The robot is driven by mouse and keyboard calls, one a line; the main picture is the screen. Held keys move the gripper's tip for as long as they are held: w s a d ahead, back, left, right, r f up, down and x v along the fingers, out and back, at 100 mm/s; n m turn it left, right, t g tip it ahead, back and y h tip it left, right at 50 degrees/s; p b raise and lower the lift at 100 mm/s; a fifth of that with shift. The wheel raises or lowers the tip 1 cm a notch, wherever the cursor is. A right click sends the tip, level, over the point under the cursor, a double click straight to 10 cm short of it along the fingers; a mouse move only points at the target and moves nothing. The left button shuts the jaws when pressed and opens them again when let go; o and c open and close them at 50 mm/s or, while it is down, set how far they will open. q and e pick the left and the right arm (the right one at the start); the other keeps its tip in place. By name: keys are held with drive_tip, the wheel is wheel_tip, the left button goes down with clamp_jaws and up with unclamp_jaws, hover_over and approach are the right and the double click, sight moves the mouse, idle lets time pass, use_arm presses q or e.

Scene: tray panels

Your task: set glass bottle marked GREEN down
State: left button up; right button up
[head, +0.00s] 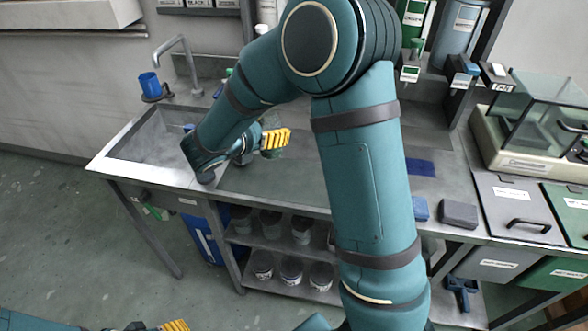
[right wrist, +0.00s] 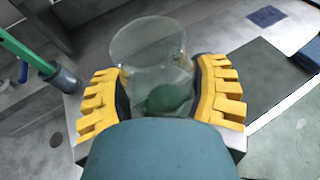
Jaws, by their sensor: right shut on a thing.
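The glass bottle (right wrist: 148,45) is clear, with a green patch low on it. In the right wrist view it sits between the yellow pads of my right gripper (right wrist: 162,92), which is shut on it. In the head view my right gripper (head: 272,141) is over the steel counter (head: 285,190), just right of the sink. There the bottle is mostly hidden by the gripper. I cannot tell whether its base touches the counter. My left gripper (head: 172,326) shows only as yellow pads at the bottom edge; its opening cannot be made out.
The sink (head: 150,145) with a tap (head: 180,50) and a blue cup (head: 150,84) is at left. A blue pad (head: 420,167), a grey block (head: 459,213) and a glass-lidded case (head: 540,110) are at right. My right arm covers the counter's middle; bare counter shows beside the gripper.

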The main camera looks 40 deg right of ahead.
wheel_tip(320, 180, down, 9)
drive_tip(key=shift+r+b, duration=0.15)
drive_tip(key=shift+b, duration=0.9)
drive_tip(key=o, duration=1.3)
drive_tip(key=shift+o, duration=0.2)
